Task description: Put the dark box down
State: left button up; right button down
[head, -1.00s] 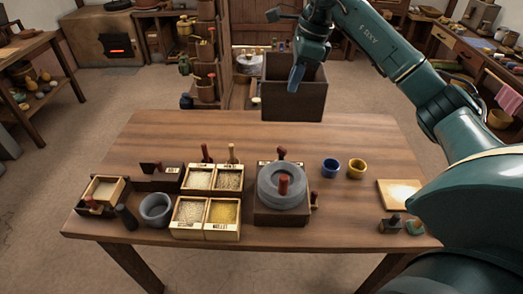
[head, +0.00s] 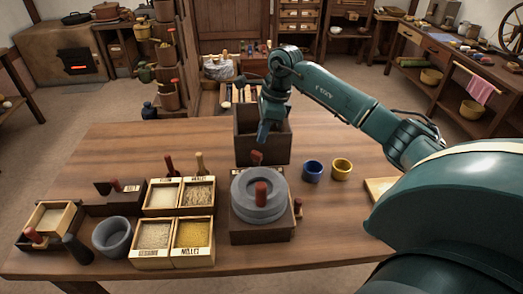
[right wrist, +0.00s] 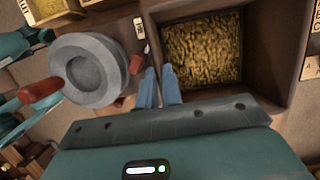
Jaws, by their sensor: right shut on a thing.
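The dark box (head: 275,150) is a deep brown open-topped box at the far side of the table, just behind the quern. My right gripper (head: 264,132) points down at its near wall and is shut on that wall. In the right wrist view the fingers (right wrist: 160,88) close over the box's rim (right wrist: 158,42), and yellowish grain lies inside. The box looks upright; whether its base touches the table cannot be told, as the quern and gripper hide part of it. My left gripper is not in the head view.
The grey quern (head: 258,200) stands close in front of the box on the wooden table (head: 215,141). A blue cup (head: 313,171) and a yellow cup (head: 341,169) stand to the right. Labelled grain trays (head: 153,238) and a grey mortar (head: 112,238) fill the left front. The far left tabletop is bare.

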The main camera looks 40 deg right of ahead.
send_over(263, 164)
jog(key=shift+w+d+f, duration=0.1)
jog(key=shift+w+f, duration=0.05)
jog(key=shift+f, duration=1.4)
jog(key=shift+w+f, duration=0.1)
jog(key=shift+f, duration=1.45)
jog(key=shift+f, duration=0.2)
jog(key=c, duration=1.8)
grip_release()
jog(key=shift+c, duration=0.2)
